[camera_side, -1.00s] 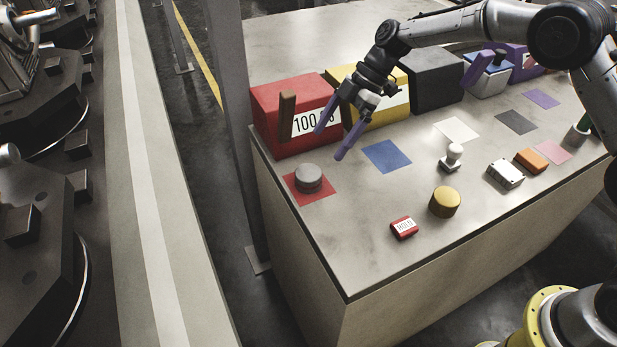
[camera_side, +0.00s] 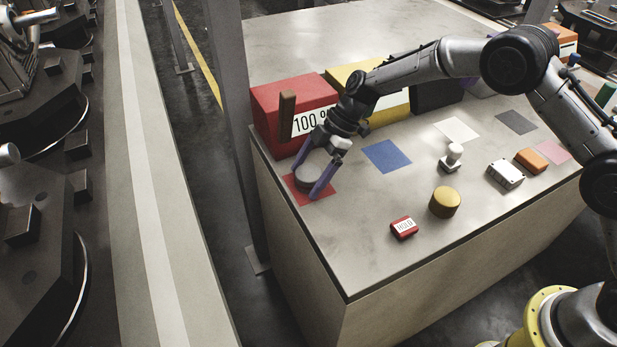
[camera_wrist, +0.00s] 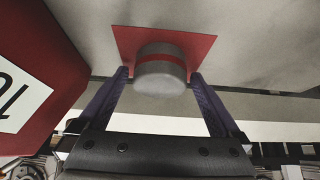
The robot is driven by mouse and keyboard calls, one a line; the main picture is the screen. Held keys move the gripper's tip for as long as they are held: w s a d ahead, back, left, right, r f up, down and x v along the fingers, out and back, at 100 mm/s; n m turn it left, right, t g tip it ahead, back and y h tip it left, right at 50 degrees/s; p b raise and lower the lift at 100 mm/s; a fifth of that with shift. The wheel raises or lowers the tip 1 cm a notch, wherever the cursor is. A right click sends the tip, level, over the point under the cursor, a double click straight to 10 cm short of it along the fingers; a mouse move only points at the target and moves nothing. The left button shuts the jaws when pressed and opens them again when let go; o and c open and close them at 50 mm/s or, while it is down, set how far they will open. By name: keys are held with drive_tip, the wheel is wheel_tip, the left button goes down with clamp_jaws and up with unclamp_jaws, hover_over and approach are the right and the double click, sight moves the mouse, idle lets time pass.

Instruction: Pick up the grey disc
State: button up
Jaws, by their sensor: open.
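The grey disc (camera_side: 312,172) sits on the red square (camera_side: 325,189) near the left corner of the table. My gripper (camera_side: 309,176) is open at the disc, with its purple fingers on either side of it. In the wrist view the disc (camera_wrist: 160,72) shows between the two fingers of my gripper (camera_wrist: 161,78), with a gap on each side. A reddish band shows around it there. The disc's lower part is partly hidden by a finger in the side view.
A red box (camera_side: 272,105) with a white label stands close behind the disc. A yellow box (camera_side: 345,77) stands to its right. A blue square (camera_side: 387,156), a yellow cylinder (camera_side: 445,202) and a small red block (camera_side: 404,228) lie to the right. The table edge runs close on the left.

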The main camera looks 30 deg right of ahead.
sight(300, 175)
drive_tip(key=shift+r, duration=0.1)
clamp_jaws()
idle(0.3)
drive_tip(key=shift+w+r, duration=0.1)
drive_tip(key=shift+r, duration=0.45)
wheel_tip(300, 175, up, 2)
drive_tip(key=shift+d+r, duration=0.1)
drive_tip(key=shift+r, duration=0.15)
drive_tip(key=s+d+r, duration=0.3)
drive_tip(key=s+r, duration=0.1)
drive_tip(key=s, duration=0.2)
drive_tip(key=s+d+r, duration=0.3)
drive_tip(key=s+r, duration=0.2)
drive_tip(key=s, duration=0.2)
drive_tip(key=shift+r, duration=0.15)
